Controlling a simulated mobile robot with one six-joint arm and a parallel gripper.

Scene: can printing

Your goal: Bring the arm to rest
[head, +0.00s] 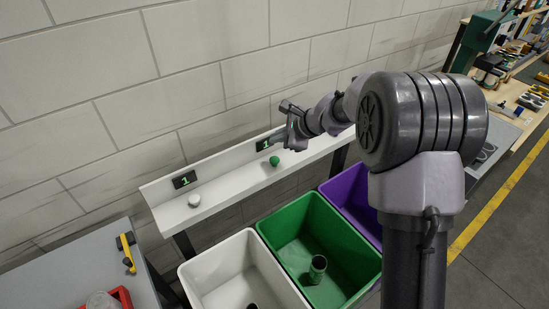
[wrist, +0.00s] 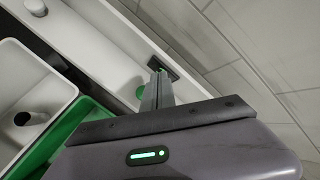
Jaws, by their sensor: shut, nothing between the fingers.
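My arm (head: 425,115) reaches left over the white shelf from the right side of the head view. My gripper (head: 293,130) is above the shelf's back part, near the green button (head: 275,160), and holds nothing. In the wrist view its closed fingers (wrist: 158,78) point toward the shelf and wall, with the green button (wrist: 141,92) partly hidden beside them. I cannot tell the exact gap between the fingers and the shelf.
The shelf (head: 228,182) also carries a white button (head: 194,200) and two small displays reading 1. Below stand a white bin (head: 222,262), a green bin (head: 285,228) with a can (head: 317,268) inside, and a purple bin (head: 345,192). A block wall is close behind.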

